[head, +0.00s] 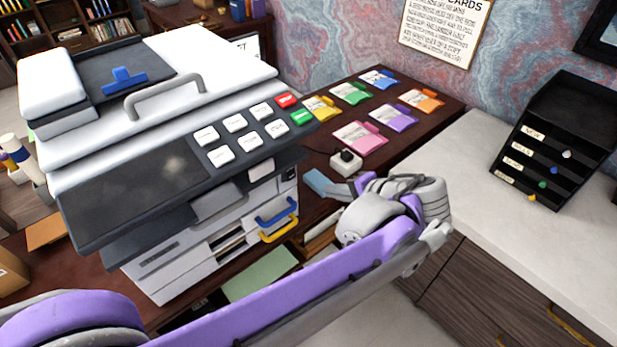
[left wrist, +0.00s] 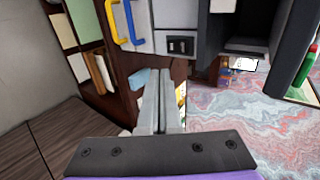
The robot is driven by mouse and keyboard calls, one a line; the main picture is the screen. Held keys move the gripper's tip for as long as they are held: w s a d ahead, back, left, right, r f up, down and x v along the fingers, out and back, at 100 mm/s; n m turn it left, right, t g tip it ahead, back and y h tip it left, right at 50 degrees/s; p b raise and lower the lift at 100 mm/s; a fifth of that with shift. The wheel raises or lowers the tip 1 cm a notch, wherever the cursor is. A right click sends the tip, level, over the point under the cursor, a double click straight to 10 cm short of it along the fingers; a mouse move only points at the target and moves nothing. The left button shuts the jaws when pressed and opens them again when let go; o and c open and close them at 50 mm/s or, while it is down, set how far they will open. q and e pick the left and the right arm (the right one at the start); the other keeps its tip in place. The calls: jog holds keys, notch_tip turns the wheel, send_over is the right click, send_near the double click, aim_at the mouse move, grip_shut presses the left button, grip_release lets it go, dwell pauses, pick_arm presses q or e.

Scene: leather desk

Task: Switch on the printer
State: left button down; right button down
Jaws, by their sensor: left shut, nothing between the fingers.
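The printer (head: 150,130) is a large white and dark grey machine at the left of the head view. Its sloped panel carries several white buttons (head: 235,123), a red button (head: 286,100) and a green button (head: 301,117). In the left wrist view, a small black switch-like part (left wrist: 181,45) sits on the printer's white side (left wrist: 170,15), near the blue and yellow handles. My left gripper (head: 338,188) is beside the printer's right side, shut and empty. Its fingers (left wrist: 160,76) point toward that side, apparently short of the switch. My right gripper is not in view.
Coloured label cards (head: 361,136) and a small white box with a black knob (head: 346,160) lie on the dark desk (head: 425,125). A light blue item (head: 317,182) is close to my fingers. A black rack (head: 545,150) stands on the pale counter (head: 480,190).

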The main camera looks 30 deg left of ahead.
pick_arm(q)
jog(key=shift+w+d+r, duration=0.1)
jog(key=shift+w+r, duration=0.05)
jog(key=shift+r, duration=0.05)
send_near(292, 177)
notch_tip(292, 177, down, 3)
jog(key=a, duration=0.1)
jog(key=w+a, duration=0.1)
jog(key=a, duration=0.1)
jog(key=w+a, duration=0.1)
jog(key=shift+a+f, duration=0.25)
jog(key=shift+a, duration=0.1)
